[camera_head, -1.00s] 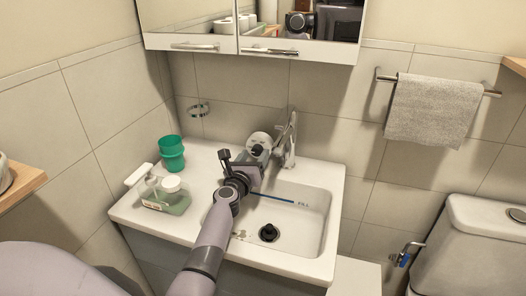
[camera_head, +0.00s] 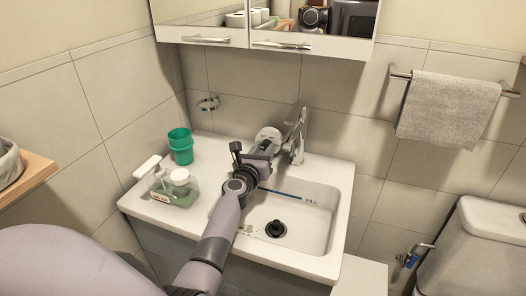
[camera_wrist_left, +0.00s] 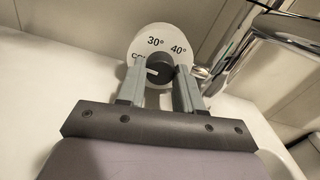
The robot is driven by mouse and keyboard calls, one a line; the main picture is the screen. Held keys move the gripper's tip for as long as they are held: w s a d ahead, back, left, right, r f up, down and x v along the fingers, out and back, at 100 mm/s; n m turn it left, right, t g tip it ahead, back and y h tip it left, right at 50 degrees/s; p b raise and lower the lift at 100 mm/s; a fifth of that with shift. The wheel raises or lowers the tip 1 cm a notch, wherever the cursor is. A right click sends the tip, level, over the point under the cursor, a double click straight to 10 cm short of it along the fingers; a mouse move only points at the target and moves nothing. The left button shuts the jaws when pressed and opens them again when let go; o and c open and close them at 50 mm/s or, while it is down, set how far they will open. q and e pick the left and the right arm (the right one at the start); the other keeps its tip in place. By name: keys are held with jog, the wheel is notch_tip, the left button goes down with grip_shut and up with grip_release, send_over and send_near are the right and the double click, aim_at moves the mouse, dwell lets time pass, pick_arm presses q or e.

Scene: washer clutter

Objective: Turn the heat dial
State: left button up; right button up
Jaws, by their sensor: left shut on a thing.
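The heat dial (camera_wrist_left: 157,44) is a pale round plate marked 30° and 40°, with cold-side lettering partly hidden at left. Its dark knob (camera_wrist_left: 159,73) has a white pointer line facing left, toward that lettering. The plate (camera_head: 267,136) also shows at the back of the sink, left of the faucet. My left gripper (camera_wrist_left: 160,80) has one grey finger on each side of the knob and is shut on it. In the head view the left gripper (camera_head: 260,156) reaches over the sink to the dial and hides its knob. My right gripper is not in view.
The chrome faucet (camera_head: 299,140) stands just right of the dial. The basin (camera_head: 310,226) is open, with a dark drain plug (camera_head: 276,229). A mirror cabinet (camera_head: 300,45) hangs above.

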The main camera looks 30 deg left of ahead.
pick_arm(q)
jog(key=m, duration=0.5)
jog(key=shift+m, duration=0.4)
jog(key=m, duration=0.6)
jog(key=shift+a, duration=0.1)
jog(key=m, duration=0.5)
jog(key=shift+r+m, duration=0.1)
jog(key=shift+m, duration=0.2)
jog(key=m+p, duration=0.1)
jog(key=m, duration=0.4)
jog(key=shift+m, duration=0.3)
jog(key=o, duration=1)
jog(key=shift+o, duration=0.2)
jog(key=shift+s, duration=0.1)
